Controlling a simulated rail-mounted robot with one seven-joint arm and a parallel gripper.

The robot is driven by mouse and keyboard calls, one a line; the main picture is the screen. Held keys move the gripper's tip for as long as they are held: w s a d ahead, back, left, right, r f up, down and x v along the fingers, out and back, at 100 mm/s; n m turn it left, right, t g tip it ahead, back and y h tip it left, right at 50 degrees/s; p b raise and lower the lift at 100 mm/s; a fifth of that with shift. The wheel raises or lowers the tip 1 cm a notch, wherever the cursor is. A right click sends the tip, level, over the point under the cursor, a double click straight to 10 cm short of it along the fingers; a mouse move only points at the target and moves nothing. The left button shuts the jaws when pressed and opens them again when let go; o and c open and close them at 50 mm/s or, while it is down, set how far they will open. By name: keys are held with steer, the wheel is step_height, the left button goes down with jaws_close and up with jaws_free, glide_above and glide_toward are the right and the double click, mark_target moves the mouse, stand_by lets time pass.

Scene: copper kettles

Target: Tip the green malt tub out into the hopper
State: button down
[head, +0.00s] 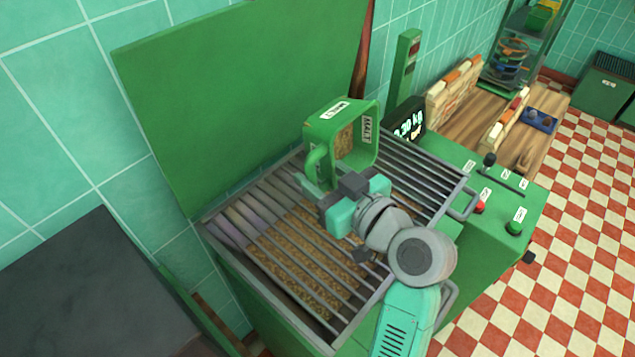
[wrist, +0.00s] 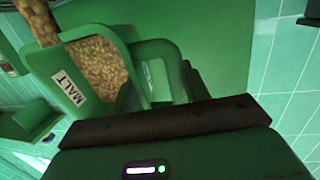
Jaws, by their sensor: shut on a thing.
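The green malt tub (head: 367,139) is tipped on its side above the hopper grate, its mouth facing the lower right and malt showing inside. My gripper (head: 326,190) is shut on the tub's handle side; the exact grip is partly hidden. In the wrist view, the tub (wrist: 110,40) carries a MALT label, and a column of malt (wrist: 38,20) runs from its mouth to the picture's top edge. The hopper (head: 213,226) is a green box with a barred grate, and malt lies beneath the bars.
The raised green lid (head: 240,95) stands behind the hopper against the tiled wall. A scale display (head: 405,122) and a control panel with buttons (head: 514,228) are to the right. A dark surface (head: 95,290) is at the lower left.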

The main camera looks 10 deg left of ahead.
mark_target(317, 154)
steer(key=shift+s+d+f+t+y+b, duration=0.2)
steer(key=shift+f+t+y+b, duration=0.2)
steer(key=shift+b, duration=0.95)
steer(key=shift+s+d+f+t+y+b, duration=0.1)
steer(key=shift+d+f+t+y+b, duration=0.25)
steer(key=shift+b, duration=0.95)
steer(key=shift+s+f+b, duration=0.1)
steer(key=shift+f+b, duration=0.05)
steer(key=shift+b, duration=0.7)
steer(key=shift+y, duration=0.25)
steer(key=shift+r, duration=0.2)
stand_by(0.4)
